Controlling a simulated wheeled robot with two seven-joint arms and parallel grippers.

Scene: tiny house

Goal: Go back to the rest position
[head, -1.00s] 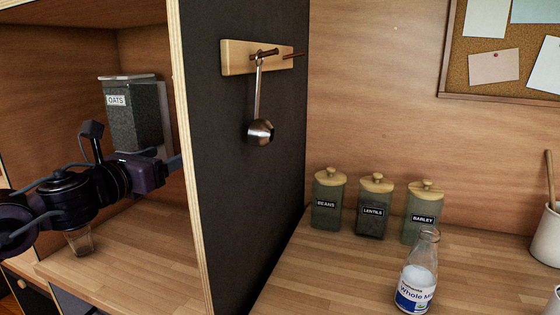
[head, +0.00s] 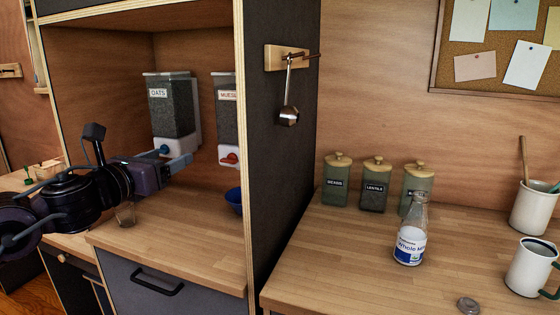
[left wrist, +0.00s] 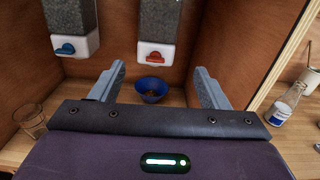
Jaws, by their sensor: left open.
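My left gripper (head: 180,163) reaches in from the left, in front of the alcove with the dispensers. In the left wrist view its two fingers (left wrist: 155,88) are spread apart with nothing between them. The blue bowl (left wrist: 151,90) shows beyond the fingers, with something brown in it, standing under the red-knobbed dispenser. In the head view the bowl (head: 234,200) is partly hidden by the dark partition. My right gripper is not in view.
The oats dispenser (head: 171,105) and muesli dispenser (head: 227,110) hang on the alcove wall. A glass (head: 125,214) stands below my arm. A dark partition (head: 282,150) separates the alcove from the right counter, which holds canisters (head: 373,187), a milk bottle (head: 410,240) and mugs (head: 531,268).

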